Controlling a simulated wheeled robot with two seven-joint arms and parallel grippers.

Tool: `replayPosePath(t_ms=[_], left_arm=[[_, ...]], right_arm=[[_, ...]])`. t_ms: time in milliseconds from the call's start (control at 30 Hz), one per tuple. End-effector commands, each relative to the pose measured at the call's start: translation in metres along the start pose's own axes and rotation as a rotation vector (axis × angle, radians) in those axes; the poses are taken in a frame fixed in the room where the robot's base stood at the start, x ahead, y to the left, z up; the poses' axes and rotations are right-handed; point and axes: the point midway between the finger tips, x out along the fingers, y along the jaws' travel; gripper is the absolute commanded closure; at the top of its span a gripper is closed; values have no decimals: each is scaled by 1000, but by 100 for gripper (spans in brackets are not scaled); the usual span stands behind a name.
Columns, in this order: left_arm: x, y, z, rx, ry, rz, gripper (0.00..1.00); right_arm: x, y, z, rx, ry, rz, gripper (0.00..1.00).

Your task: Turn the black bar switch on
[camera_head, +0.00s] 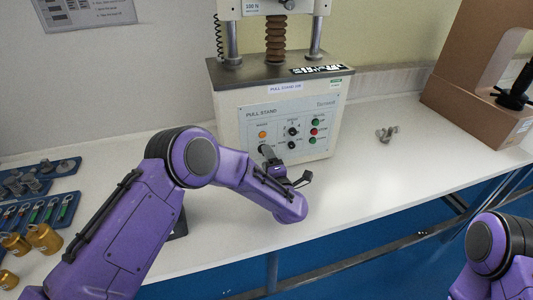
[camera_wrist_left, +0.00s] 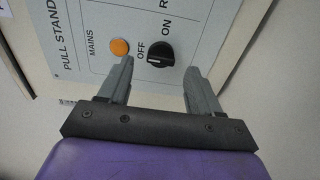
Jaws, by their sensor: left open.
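The black bar switch (camera_wrist_left: 161,53) is on the pull stand's front panel (camera_wrist_left: 100,30), below the orange MAINS lamp (camera_wrist_left: 120,47). Its white mark is at the end on the OFF side. My left gripper (camera_wrist_left: 158,66) is open, its two fingers on either side of the switch, apart from it in the picture. How close the tips are to the panel is hard to tell. My right gripper is out of view.
The pull stand (camera_head: 230,118) stands on a white bench (camera_head: 380,185). Green and red buttons (camera_head: 314,131) and small black knobs (camera_head: 292,131) are right of my gripper. Blue trays (camera_head: 60,186) lie left, a cardboard box (camera_head: 460,100) right. A small metal part (camera_head: 386,134) lies between.

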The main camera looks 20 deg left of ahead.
Motion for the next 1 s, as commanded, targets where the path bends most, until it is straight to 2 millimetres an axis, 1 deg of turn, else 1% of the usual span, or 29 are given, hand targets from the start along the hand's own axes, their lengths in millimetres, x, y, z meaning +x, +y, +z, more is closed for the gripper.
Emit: replayPosePath(t_ms=[33, 100, 167, 433, 467, 500, 567, 600, 633, 867, 1000], left_arm=[[8, 1, 0, -1, 1, -1, 36], [16, 1, 1, -1, 0, -1, 36], [21, 0, 1, -1, 0, -1, 36], [24, -1, 2, 0, -3, 0, 36], [24, -1, 2, 0, -4, 0, 39], [24, -1, 2, 0, -4, 0, 52], [24, -1, 2, 0, -4, 0, 72], [24, -1, 2, 0, -4, 0, 85], [24, -1, 2, 0, -4, 0, 92], [23, -1, 3, 10, -5, 0, 92], [23, -1, 3, 49, -6, 1, 92]], right_arm=[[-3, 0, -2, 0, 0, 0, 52], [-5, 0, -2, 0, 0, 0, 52], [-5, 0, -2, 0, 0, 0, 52], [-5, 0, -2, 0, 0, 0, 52], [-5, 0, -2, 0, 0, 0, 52], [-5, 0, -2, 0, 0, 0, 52], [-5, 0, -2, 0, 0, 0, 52], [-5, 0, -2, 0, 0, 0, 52], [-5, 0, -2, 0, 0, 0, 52], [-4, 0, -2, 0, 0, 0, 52], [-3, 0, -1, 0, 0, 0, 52]])
